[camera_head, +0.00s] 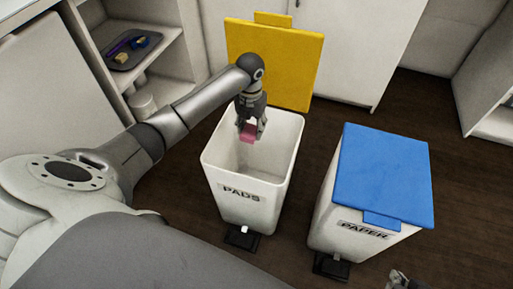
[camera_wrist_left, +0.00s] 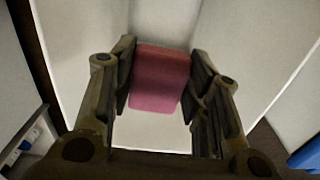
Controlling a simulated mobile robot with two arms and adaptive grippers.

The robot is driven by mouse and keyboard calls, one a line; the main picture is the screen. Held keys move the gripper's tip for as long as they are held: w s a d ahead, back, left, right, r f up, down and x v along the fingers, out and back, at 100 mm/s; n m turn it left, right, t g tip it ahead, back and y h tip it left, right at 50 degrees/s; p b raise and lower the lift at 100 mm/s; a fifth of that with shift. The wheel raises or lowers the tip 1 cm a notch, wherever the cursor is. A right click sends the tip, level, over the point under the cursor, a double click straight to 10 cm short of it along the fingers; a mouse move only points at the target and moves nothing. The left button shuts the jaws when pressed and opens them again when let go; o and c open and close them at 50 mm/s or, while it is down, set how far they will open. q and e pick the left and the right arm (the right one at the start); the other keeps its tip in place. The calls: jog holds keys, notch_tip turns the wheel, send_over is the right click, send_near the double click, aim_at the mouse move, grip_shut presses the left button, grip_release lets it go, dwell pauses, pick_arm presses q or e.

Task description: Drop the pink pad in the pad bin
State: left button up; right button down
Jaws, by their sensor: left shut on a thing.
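The pink pad (camera_head: 248,133) is held in my left gripper (camera_head: 250,131), over the open mouth of the pad bin (camera_head: 243,193). The bin is white, labelled PADS, and its yellow lid (camera_head: 275,62) stands open at the back. In the left wrist view the pad (camera_wrist_left: 160,78) sits between the two fingers of my left gripper (camera_wrist_left: 160,85), with the bin's pale inside walls (camera_wrist_left: 150,133) around and below it. A small part of my right gripper (camera_head: 405,282) shows at the bottom edge; its fingers are not clear.
A second white bin labelled PAPER (camera_head: 345,236) stands to the right, its blue lid (camera_head: 383,177) shut. Both bins have black pedals in front. A shelf at the upper left holds a dark tray (camera_head: 130,53) with small items. Brown floor (camera_head: 440,110) is clear at the right.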

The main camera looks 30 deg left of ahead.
pick_arm(q)
jog(key=shift+f, duration=0.1)
pick_arm(e)
jog(key=shift+w+a+r, duration=0.1)
jog(key=shift+w+a, duration=0.05)
jog(key=shift+w, duration=0.15)
pick_arm(q)
jog(key=o, duration=1.1)
jog(key=shift+c, duration=0.2)
notch_tip(320, 180, up, 12)
